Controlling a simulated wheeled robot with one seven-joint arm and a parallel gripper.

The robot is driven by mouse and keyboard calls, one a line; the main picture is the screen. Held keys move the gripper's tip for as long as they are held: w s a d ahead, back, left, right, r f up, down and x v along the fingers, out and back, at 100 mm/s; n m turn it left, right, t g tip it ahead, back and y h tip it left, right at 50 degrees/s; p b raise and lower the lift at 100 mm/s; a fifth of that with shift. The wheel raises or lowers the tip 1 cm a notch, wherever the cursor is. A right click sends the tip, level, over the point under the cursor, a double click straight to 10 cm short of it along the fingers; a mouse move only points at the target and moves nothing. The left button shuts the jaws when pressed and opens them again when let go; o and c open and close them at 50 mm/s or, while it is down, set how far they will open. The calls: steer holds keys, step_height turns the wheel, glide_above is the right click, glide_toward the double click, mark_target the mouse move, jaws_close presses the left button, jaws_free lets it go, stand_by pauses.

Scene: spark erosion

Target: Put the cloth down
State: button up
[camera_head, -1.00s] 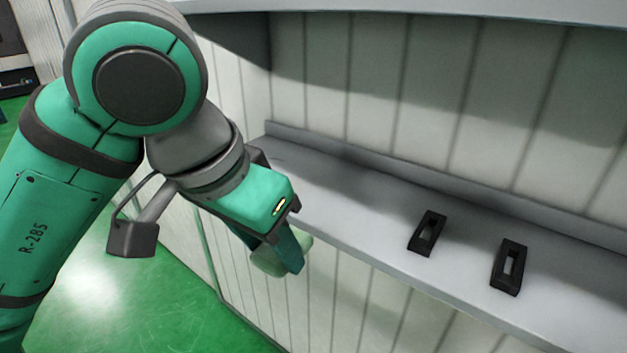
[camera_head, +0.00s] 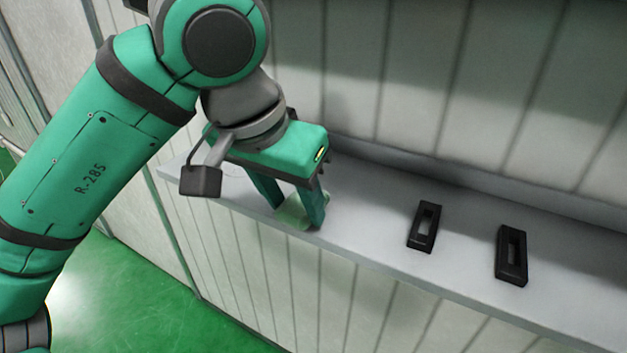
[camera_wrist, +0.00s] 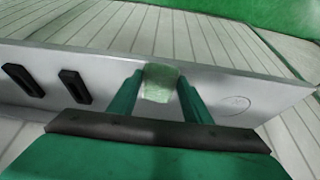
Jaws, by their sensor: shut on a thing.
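The cloth (camera_head: 292,213) is a pale green piece between the fingers of my gripper (camera_head: 292,215), at the front edge of the grey shelf (camera_head: 370,230). In the wrist view the cloth (camera_wrist: 159,84) sits between the two green fingertips of my gripper (camera_wrist: 160,90), over the shelf surface. My gripper is shut on it and points down. Part of the cloth is hidden by the fingers. Whether it touches the shelf is hard to tell.
Two black rectangular holders with slots stand on the shelf, a nearer one (camera_head: 415,238) and one further right (camera_head: 500,262). A faint marked circle (camera_wrist: 235,105) lies on the shelf near my gripper. A panelled wall backs the shelf; the green floor lies below.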

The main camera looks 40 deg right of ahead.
mark_target(299, 202)
steer(key=d, duration=0.2)
steer(key=w+d, duration=0.2)
steer(key=d, duration=0.1)
steer(key=shift+w+d, duration=0.2)
steer(key=shift+d, duration=0.15)
steer(key=shift+f, duration=0.3)
steer(key=shift+a+f, duration=0.1)
steer(key=shift+f, duration=0.05)
steer(key=o, duration=1.1)
steer(key=shift+o, duration=0.2)
steer(key=v, duration=1.2)
